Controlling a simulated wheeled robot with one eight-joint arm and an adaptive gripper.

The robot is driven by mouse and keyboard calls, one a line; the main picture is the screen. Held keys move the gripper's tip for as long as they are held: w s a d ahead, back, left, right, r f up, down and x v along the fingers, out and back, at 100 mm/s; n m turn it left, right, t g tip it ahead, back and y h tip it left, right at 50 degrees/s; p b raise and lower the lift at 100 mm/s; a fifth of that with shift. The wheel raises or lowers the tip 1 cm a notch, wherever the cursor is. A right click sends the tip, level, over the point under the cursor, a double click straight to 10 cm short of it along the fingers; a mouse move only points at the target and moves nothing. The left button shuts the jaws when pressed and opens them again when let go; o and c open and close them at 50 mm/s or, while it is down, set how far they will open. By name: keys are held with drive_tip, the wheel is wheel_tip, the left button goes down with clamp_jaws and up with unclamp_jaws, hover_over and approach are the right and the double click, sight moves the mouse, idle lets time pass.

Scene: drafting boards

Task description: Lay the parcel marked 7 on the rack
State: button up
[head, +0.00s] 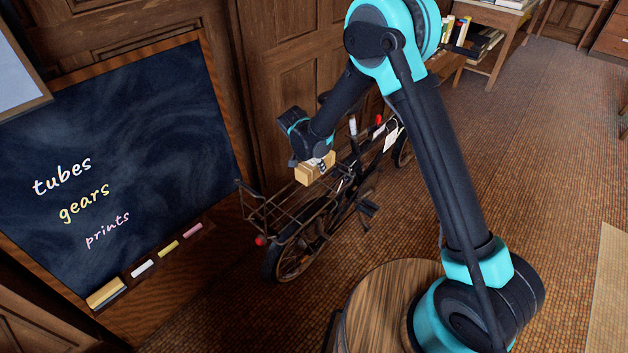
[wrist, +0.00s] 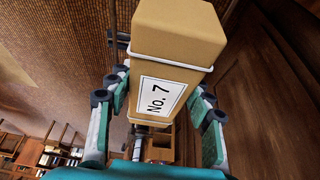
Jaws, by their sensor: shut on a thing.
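The parcel marked 7 (wrist: 178,62) is a brown box tied with pale string, with a white "No. 7" label, seen close up in the wrist view. My gripper (wrist: 155,115) is shut on it, one finger on each side.
The bicycle (head: 368,190) stands along the wooden panelled wall. A framed blackboard (head: 130,140) with chalk words and a ledge of chalks is at the left. A round wooden top (head: 385,290) is near my base. The tiled floor (head: 540,130) at the right is mostly clear.

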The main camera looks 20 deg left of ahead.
sight(308, 166)
drive_tip(key=shift+f, duration=3.95)
drive_tip(key=o, duration=1.6)
drive_tip(key=shift+f, duration=0.1)
drive_tip(key=shift+c, duration=0.2)
drive_tip(key=v, duration=1.2)
drive_tip(key=shift+d, duration=0.1)
